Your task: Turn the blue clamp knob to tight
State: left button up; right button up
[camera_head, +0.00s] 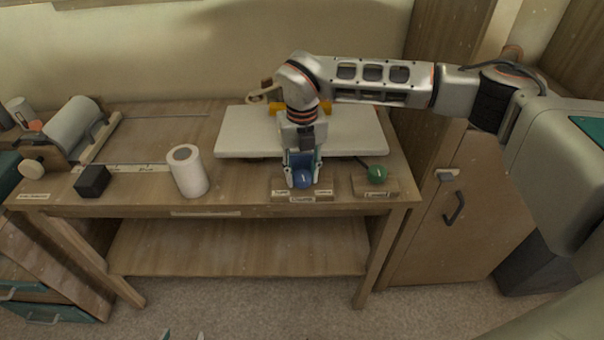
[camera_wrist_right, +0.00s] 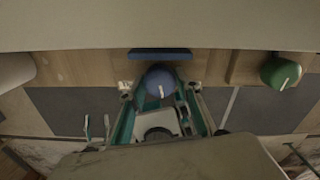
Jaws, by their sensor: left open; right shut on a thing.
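The blue clamp knob (camera_head: 303,179) sits on a small wooden block with pale labels (camera_head: 312,197) at the table's front edge. Its white pointer mark shows in the right wrist view, where the blue knob (camera_wrist_right: 158,76) lies between the fingertips and the mark runs nearly straight up and down. My right gripper (camera_head: 302,183) comes down from above and is shut on the knob, one finger on each side. The label words are too small to read. My left gripper (camera_head: 182,335) shows only as fingertips at the bottom edge of the head view, apart and empty.
A green knob (camera_head: 377,174) on its own block stands right of the blue one. A white slab (camera_head: 240,133) lies behind. A white roll (camera_head: 187,172) and a black cube (camera_head: 92,181) stand to the left. A cabinet (camera_head: 450,235) adjoins the table's right side.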

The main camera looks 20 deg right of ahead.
aim_at(302, 174)
jog(key=m, duration=0.5)
jog(key=shift+r+m+b, duration=0.1)
jog(key=shift+m+b, duration=0.2)
jog(key=m, duration=0.5)
jog(key=shift+w+m, duration=0.1)
jog(key=shift+m, duration=0.2)
jog(key=o, duration=0.8)
jog(key=shift+r, duration=0.1)
notch_tip(302, 174, up, 12)
dwell(0.4)
